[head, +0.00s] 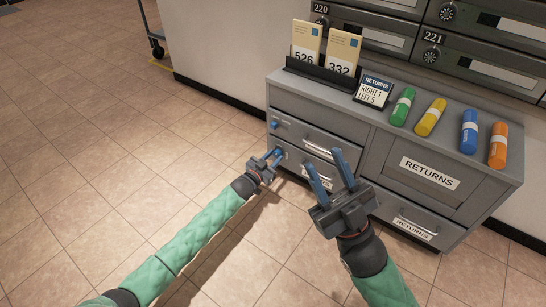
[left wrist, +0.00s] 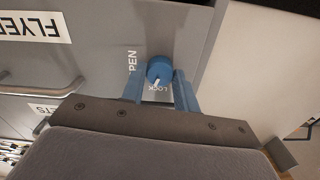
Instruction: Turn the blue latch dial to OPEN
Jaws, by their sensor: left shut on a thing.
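The blue latch dial (left wrist: 159,70) sits on the cabinet face in the left wrist view. Its white mark points down, close to the word LOCK; the letters PEN show to its left. My left gripper (left wrist: 160,90) has a blue finger on either side of the dial and is shut on it. In the head view my left gripper (head: 273,154) is at the left end of the lower drawer, and its fingers largely hide the dial there. My right gripper (head: 331,172) is open and empty in front of the cabinet.
The grey cabinet (head: 378,145) has drawers with handles and RETURNS labels. On its top are a card holder (head: 320,75), a small RETURNS sign (head: 374,90), and green, yellow, blue and orange cylinders (head: 469,132). Tiled floor (head: 90,160) is clear to the left.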

